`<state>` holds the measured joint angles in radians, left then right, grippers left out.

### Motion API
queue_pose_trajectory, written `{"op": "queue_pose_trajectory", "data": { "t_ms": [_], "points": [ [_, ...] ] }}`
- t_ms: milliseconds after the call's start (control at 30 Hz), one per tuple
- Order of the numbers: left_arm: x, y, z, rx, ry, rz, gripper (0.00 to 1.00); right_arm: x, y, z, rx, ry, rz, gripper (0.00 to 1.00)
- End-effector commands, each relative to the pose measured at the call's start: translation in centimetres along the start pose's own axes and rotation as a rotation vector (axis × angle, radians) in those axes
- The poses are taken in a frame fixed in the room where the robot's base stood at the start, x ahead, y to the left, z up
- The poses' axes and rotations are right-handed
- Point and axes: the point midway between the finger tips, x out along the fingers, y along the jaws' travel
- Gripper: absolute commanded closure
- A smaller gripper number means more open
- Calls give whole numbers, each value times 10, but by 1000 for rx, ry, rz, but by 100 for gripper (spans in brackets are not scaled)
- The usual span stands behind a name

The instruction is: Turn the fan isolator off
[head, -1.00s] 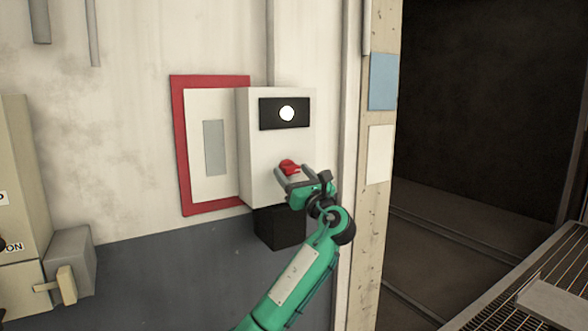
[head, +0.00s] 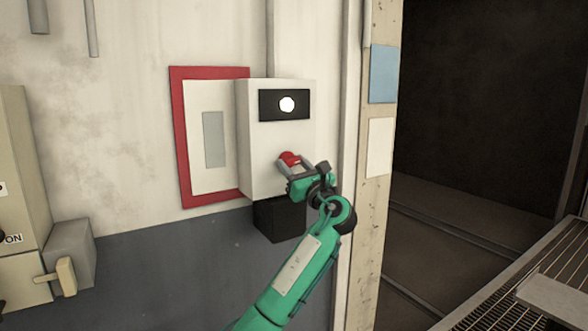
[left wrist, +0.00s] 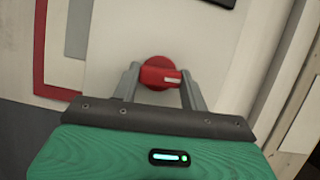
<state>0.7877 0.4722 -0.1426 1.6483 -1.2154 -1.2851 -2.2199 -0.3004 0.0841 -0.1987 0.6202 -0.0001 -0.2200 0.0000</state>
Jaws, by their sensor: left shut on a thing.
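A pale box (head: 255,140) on the wall carries a black panel with a lit white round lamp (head: 287,104). Below the lamp is a red rotary knob (head: 289,158). In the left wrist view the knob (left wrist: 158,73) has a red bar handle with a white mark at its right end. My left gripper (head: 293,166) is at the knob. In the left wrist view its two grey fingers stand on either side of the knob, shut on it. My right gripper is not in view.
A red-framed white panel (head: 178,140) is left of the box. A black block (head: 280,219) sits below it. A metal grating (head: 530,265) is at lower right, before a dark opening.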

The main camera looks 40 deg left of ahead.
Motion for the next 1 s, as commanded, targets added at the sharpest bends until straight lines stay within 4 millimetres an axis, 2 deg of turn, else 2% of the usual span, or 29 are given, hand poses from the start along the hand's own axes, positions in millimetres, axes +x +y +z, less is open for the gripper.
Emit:
{"op": "queue_pose_trajectory", "data": {
  "t_ms": [500,1000],
  "points": [
    [-2,-3,-4,-406,4,169,79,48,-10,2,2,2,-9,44],
    [0,-5,0,-844,3,352,79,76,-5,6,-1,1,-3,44]
  ]
}}
